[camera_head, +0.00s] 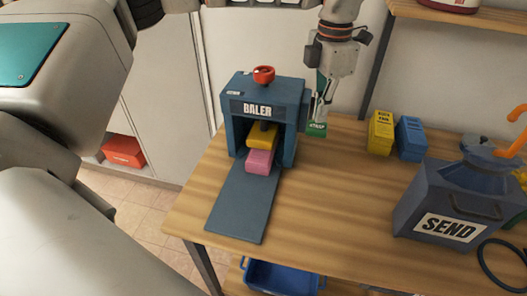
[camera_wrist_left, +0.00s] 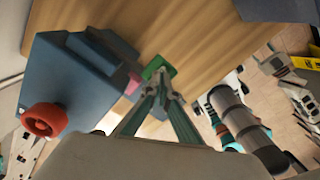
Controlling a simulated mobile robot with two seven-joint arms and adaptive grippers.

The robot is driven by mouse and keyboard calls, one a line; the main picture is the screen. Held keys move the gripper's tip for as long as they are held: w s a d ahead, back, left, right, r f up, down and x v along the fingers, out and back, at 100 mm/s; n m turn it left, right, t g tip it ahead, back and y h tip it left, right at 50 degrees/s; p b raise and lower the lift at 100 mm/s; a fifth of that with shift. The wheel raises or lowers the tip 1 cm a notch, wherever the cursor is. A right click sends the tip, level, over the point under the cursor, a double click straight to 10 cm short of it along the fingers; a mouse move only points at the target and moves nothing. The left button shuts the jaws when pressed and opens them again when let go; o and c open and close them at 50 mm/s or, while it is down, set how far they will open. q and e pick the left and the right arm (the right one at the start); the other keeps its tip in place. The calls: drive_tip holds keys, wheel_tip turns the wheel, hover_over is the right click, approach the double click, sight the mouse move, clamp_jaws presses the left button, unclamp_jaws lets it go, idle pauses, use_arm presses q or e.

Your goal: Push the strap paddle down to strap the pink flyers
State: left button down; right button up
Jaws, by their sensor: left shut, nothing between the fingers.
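The blue baler (camera_head: 290,92) stands on the wooden table with a red knob (camera_head: 264,74) on top. The pink flyers (camera_head: 260,162) lie in its front opening, under a yellow block (camera_head: 262,136). The green strap paddle (camera_head: 316,130) sticks out at the baler's right side, low near the table. My left gripper (camera_head: 319,116) points down right above the paddle, shut and empty. In the left wrist view, its fingertips (camera_wrist_left: 168,92) are close to the green paddle (camera_wrist_left: 156,67); I cannot tell if they touch. A bit of pink (camera_wrist_left: 133,84) shows there beside the baler (camera_wrist_left: 85,80).
A yellow box (camera_head: 380,133) and a blue box (camera_head: 410,139) stand to the right of the paddle. A dark SEND container (camera_head: 410,205) is at the table's right. A dark ramp (camera_head: 240,205) runs from the baler's front. The middle of the table is clear.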

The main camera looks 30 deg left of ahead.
use_arm(q)
drive_tip(key=shift+f, duration=0.15)
drive_tip(key=shift+f+b, duration=0.5)
drive_tip(key=shift+f, duration=0.65)
